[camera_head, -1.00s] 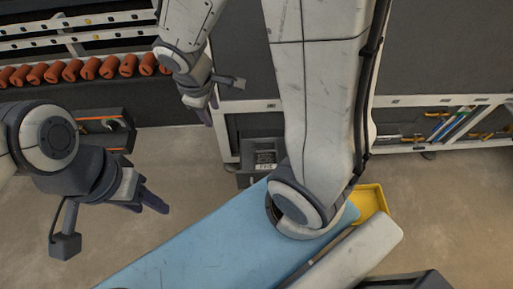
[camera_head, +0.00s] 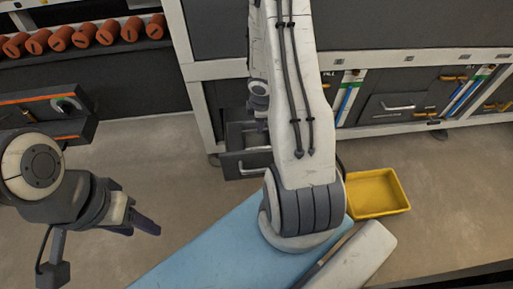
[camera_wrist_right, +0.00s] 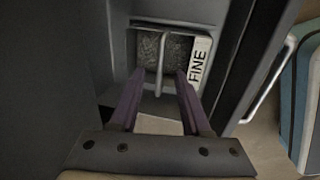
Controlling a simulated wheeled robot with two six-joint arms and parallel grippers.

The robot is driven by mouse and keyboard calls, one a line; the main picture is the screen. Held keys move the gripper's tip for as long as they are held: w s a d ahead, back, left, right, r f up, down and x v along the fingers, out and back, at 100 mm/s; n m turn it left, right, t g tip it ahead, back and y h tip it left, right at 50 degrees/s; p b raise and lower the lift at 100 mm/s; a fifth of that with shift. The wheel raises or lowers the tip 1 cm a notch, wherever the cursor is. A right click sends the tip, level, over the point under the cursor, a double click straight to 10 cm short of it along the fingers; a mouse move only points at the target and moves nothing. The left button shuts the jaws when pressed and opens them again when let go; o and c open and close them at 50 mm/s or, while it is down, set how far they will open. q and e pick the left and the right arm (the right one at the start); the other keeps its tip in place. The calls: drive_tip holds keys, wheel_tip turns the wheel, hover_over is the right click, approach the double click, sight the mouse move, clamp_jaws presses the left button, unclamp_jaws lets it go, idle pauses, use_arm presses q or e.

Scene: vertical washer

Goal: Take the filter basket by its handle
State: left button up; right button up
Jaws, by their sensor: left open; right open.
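In the right wrist view the filter basket (camera_wrist_right: 178,50) shows as a grey mesh surface with a white "FINE" label (camera_wrist_right: 198,62), inside a dark housing. Its thin pale handle (camera_wrist_right: 161,55) runs upright in the picture, in line with the gap between my right gripper's fingertips (camera_wrist_right: 160,78). That gripper is open with nothing held; whether the handle is within finger depth is unclear. In the head view my right arm hides the basket and the right fingers. My left gripper (camera_head: 146,224) is open and empty over the floor at the left.
A yellow tray (camera_head: 380,193) is at the right. Orange rolls (camera_head: 84,35) line a rack at upper left. White-framed cabinets (camera_head: 420,95) stand behind. Floor is clear at the left.

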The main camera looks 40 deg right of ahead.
drive_tip(key=f+b, duration=0.2)
drive_tip(key=f, duration=0.1)
drive_tip(key=w+f+b, duration=0.1)
drive_tip(key=f, duration=0.1)
drive_tip(key=d+f+b, duration=0.1)
drive_tip(key=f+b, duration=0.1)
drive_tip(key=f, duration=0.1)
drive_tip(key=shift+w+f+b, duration=0.2)
drive_tip(key=shift+f+b, duration=0.1)
drive_tip(key=shift+f, duration=0.05)
drive_tip(key=shift+r, duration=0.1)
clamp_jaws()
idle(0.9)
